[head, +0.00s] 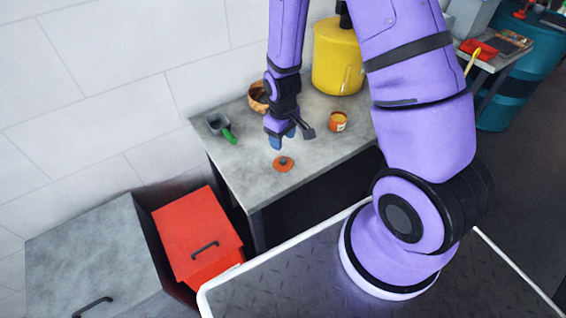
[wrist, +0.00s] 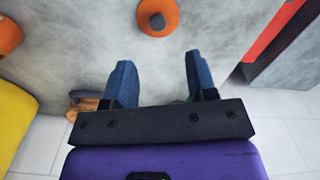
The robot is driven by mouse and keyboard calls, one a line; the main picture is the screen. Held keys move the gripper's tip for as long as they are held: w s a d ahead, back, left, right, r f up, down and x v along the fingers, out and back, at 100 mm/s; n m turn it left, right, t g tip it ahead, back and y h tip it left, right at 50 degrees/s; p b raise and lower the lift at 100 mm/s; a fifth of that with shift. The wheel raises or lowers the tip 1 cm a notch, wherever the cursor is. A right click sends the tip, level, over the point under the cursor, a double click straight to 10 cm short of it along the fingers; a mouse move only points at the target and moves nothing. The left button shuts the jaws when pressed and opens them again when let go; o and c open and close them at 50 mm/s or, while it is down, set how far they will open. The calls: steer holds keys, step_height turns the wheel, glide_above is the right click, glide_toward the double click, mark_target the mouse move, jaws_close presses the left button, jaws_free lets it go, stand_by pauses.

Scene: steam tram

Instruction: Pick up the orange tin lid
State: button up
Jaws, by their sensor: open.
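The orange tin lid (head: 283,164) lies flat on the grey table (head: 312,157), near its front left part, with a dark knob in its middle. It also shows in the wrist view (wrist: 158,17), cut by the top edge, ahead of the fingertips and apart from them. My gripper (head: 282,138) is above the table, just behind the lid in the head view. Its two blue fingers (wrist: 156,72) are apart with nothing between them.
An orange tin (head: 338,122) stands right of my gripper. A red box (head: 196,236) is below the table's left side.

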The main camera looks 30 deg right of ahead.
mark_target(283, 159)
steer(key=shift+d+f, duration=0.2)
steer(key=shift+f, duration=4.7)
steer(key=shift+c, duration=0.4)
jaws_close()
